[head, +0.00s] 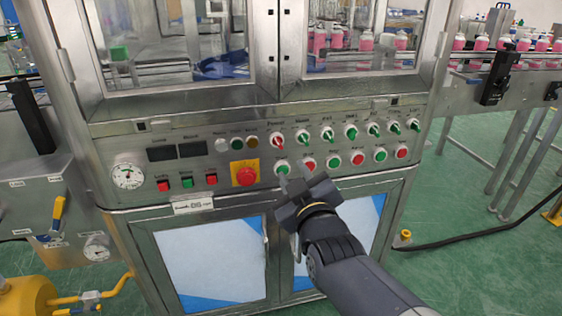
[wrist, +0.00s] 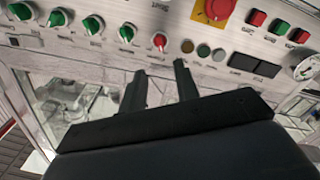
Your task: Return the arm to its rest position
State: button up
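My arm (head: 345,262) reaches up from the lower right in the head view, towards the machine's control panel (head: 215,187). My gripper (head: 293,176) is in front of the panel, just below the leftmost green button (head: 283,167) of the lower row. In the wrist view, its two dark fingers (wrist: 160,68) stand apart with nothing between them, so it is open and empty. The red-handled selector (wrist: 160,42) shows just beyond the fingertips there. I cannot tell whether the gripper touches the panel.
A red emergency stop on a yellow plate (head: 245,174) is left of my gripper. Green selectors (head: 350,132) and a row of buttons (head: 358,158) lie right. A conveyor with pink cans (head: 505,47) is at right. A black cable (head: 470,237) crosses the green floor.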

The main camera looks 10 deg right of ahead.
aim_at(280, 146)
jog(key=w+b, duration=0.1)
jog(key=w, duration=0.9)
jog(key=shift+w+b, duration=0.2)
jog(key=shift+b, duration=0.15)
jog(key=shift+w, duration=0.2)
